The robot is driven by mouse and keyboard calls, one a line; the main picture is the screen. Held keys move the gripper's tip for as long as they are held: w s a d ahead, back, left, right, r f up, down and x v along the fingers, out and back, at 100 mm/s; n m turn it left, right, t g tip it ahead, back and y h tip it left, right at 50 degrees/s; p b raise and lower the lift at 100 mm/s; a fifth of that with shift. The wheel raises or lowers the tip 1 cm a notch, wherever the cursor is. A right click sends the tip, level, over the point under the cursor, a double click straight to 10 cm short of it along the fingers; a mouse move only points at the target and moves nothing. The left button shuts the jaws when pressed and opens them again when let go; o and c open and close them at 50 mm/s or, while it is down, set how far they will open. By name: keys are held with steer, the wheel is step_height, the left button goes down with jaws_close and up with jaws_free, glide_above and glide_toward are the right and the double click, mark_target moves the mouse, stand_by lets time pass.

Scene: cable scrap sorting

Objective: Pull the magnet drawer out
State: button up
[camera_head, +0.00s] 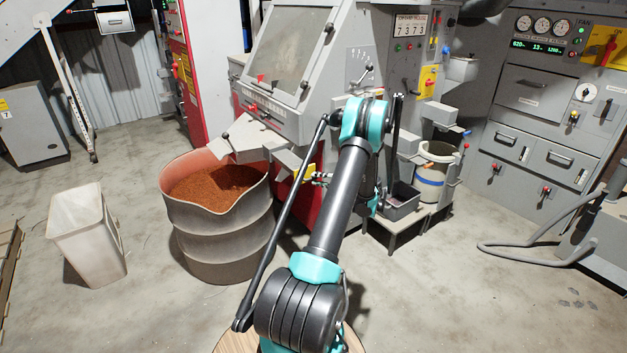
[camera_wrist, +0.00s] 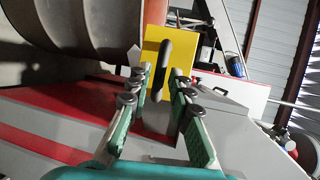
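The magnet drawer shows in the wrist view as a yellow front plate (camera_wrist: 179,53) with a black bar handle (camera_wrist: 162,68). In the head view only a small yellow patch of it (camera_head: 305,173) shows, low on the grey and red machine, partly behind my arm. My gripper (camera_wrist: 160,76) is open, with its fingers on either side of the handle in the wrist view. I cannot tell whether the fingers touch the handle. In the head view my gripper (camera_head: 322,178) is small and partly hidden behind my arm.
A drum of copper-coloured granules (camera_head: 222,238) stands just left of my arm. A white bin (camera_head: 88,235) stands at left. The floor at front right is clear.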

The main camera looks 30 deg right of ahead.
steer(key=v, duration=0.9)
